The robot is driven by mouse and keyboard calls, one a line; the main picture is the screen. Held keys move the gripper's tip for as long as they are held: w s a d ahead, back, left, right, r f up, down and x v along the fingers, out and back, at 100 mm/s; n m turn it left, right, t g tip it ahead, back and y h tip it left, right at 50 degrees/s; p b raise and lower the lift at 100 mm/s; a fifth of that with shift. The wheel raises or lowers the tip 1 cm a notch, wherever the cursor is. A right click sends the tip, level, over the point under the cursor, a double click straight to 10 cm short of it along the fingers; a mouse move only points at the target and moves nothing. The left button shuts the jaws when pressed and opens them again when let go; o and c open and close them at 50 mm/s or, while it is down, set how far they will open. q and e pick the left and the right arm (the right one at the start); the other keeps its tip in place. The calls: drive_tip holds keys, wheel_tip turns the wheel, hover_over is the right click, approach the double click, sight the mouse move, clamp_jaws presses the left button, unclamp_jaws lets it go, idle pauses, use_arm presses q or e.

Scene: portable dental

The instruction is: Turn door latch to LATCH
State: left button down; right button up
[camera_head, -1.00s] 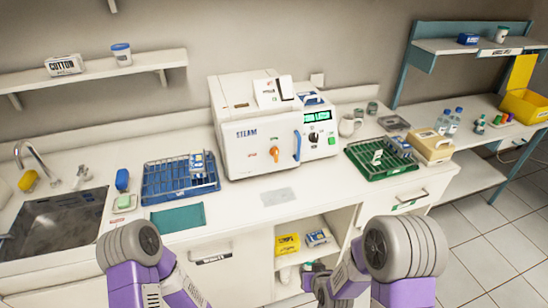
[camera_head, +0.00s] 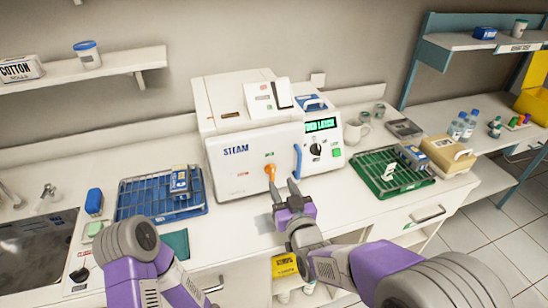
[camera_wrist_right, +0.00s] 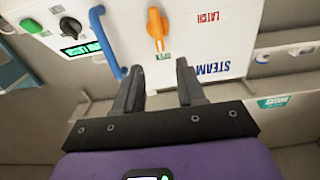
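The white steam sterilizer (camera_head: 228,172) stands on the counter against the wall. Its orange door latch (camera_head: 270,171) is on the front, left of the blue door handle (camera_head: 298,161). In the right wrist view the latch (camera_wrist_right: 156,27) shows with the words LATCH and OPEN beside it, its narrow end towards OPEN. My right gripper (camera_head: 284,190) is in front of the sterilizer, just below and right of the latch. In the right wrist view its fingers (camera_wrist_right: 163,80) are apart with nothing between them. My left gripper is out of view; only my left arm shows.
A blue rack (camera_head: 130,203) stands left of the sterilizer and a green rack (camera_head: 370,185) right of it. A tan box (camera_head: 445,157) is farther right. The display (camera_head: 321,125) is lit green. The counter directly before the sterilizer is mostly clear.

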sight(273, 169)
drive_tip(key=shift+b+x, duration=0.45)
drive_tip(key=shift+x, duration=3.15)
clamp_jaws()
